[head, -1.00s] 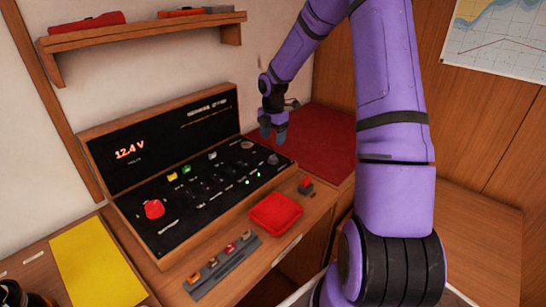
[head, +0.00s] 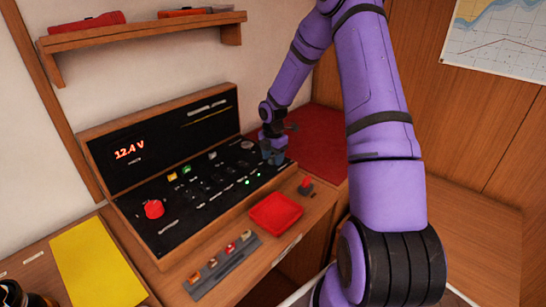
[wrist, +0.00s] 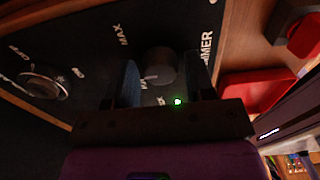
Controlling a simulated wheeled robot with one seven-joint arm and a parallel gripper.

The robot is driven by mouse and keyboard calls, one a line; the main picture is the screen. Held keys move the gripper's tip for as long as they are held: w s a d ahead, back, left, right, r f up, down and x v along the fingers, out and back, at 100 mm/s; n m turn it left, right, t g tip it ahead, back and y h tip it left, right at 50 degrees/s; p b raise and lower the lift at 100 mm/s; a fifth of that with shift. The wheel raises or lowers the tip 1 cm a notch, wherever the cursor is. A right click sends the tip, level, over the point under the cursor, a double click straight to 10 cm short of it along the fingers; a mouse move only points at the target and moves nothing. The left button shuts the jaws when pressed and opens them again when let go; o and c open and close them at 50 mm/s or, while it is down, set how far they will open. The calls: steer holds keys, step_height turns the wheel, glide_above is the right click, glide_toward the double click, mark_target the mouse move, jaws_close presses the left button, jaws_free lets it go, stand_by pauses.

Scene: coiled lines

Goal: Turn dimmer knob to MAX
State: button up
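The dimmer knob (wrist: 161,66) is a dark round knob on the black panel, seen in the wrist view with the words DIMMER and MAX printed near it. My gripper (wrist: 166,84) is open, with one blue finger on each side of the knob and a visible gap on both sides. In the head view my gripper (head: 272,155) is down at the right end of the panel (head: 190,215) and hides the knob. The knob's pointer direction cannot be made out.
Another round knob (wrist: 43,83) sits to the left in the wrist view. The panel also bears a red knob (head: 154,209) and small switches. A red tray (head: 276,213) and a red-topped button (head: 305,186) are on the wooden ledge in front.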

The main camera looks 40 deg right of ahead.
steer(key=c, duration=0.6)
steer(key=shift+m, duration=0.4)
steer(key=m, duration=0.4)
steer(key=shift+m, duration=0.4)
steer(key=m, duration=0.5)
steer(key=shift+m, duration=0.3)
steer(key=m, duration=1.2)
steer(key=shift+m, duration=0.3)
